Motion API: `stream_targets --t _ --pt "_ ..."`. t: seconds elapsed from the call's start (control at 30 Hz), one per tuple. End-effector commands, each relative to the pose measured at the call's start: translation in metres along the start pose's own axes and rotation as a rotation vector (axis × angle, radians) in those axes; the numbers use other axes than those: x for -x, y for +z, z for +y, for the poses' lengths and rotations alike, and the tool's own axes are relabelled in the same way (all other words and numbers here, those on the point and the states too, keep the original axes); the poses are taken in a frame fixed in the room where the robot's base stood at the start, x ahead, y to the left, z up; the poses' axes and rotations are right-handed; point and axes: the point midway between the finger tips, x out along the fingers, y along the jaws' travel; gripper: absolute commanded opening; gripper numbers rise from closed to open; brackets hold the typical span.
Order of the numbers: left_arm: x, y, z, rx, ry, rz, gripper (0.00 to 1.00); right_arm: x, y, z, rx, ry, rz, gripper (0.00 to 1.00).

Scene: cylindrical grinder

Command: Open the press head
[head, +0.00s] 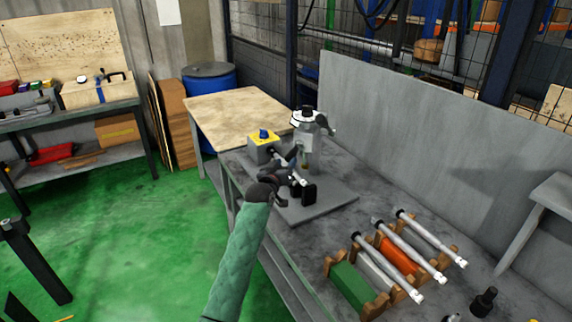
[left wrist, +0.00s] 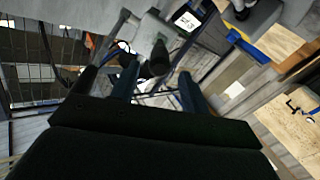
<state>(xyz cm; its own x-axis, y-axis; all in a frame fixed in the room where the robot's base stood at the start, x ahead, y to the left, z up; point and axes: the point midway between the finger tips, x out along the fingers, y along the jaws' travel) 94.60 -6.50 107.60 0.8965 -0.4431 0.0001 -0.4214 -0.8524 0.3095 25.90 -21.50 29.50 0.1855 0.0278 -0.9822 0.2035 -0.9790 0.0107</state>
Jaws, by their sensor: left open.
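The press (head: 307,140) stands on a grey base plate (head: 335,203) on the workbench, with a white and black head on top. A silver lever with a black knob (head: 308,192) slants down from it towards my left gripper. My left gripper (head: 284,190), at the end of a green-sleeved arm, is beside the lever at the front of the press. In the left wrist view the two fingers (left wrist: 157,76) are apart, and a dark rounded knob (left wrist: 158,58) shows between their tips. I cannot tell whether they touch it. My right gripper is not in view.
A grey box with a yellow top and blue knob (head: 264,144) stands left of the press. Several silver rods (head: 410,262) lie on wooden holders at the bench's front right. A grey upright panel (head: 400,120) runs behind the bench.

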Motion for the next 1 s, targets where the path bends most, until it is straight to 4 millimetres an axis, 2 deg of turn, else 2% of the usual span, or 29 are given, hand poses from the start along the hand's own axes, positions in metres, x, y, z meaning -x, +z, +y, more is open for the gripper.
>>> stream_targets --t 0.13,0.17,0.3,0.37,0.47,0.67,0.8,1.0 --pt "0.0 0.0 0.0 0.0 0.0 0.0 0.46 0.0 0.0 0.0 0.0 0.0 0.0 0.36" --pt "0.0 0.0 0.0 0.0 0.0 0.0 0.42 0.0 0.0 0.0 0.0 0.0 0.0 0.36" --pt "0.004 0.004 -0.005 0.028 0.002 -0.005 0.14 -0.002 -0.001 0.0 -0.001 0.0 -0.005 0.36" --pt "0.01 0.009 -0.01 0.066 0.006 -0.01 0.02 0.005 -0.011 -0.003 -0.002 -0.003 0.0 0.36" --pt "0.014 0.006 -0.018 0.169 0.026 -0.001 0.0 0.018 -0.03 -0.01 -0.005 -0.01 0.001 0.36" --pt "0.029 0.002 -0.04 0.491 0.088 -0.003 0.0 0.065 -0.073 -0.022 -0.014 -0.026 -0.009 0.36" --pt "0.041 0.0 -0.055 0.742 0.132 -0.024 0.0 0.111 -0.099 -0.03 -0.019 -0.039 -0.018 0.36" --pt "0.061 0.001 -0.076 1.102 0.177 -0.085 0.0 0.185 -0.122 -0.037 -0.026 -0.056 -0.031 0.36"
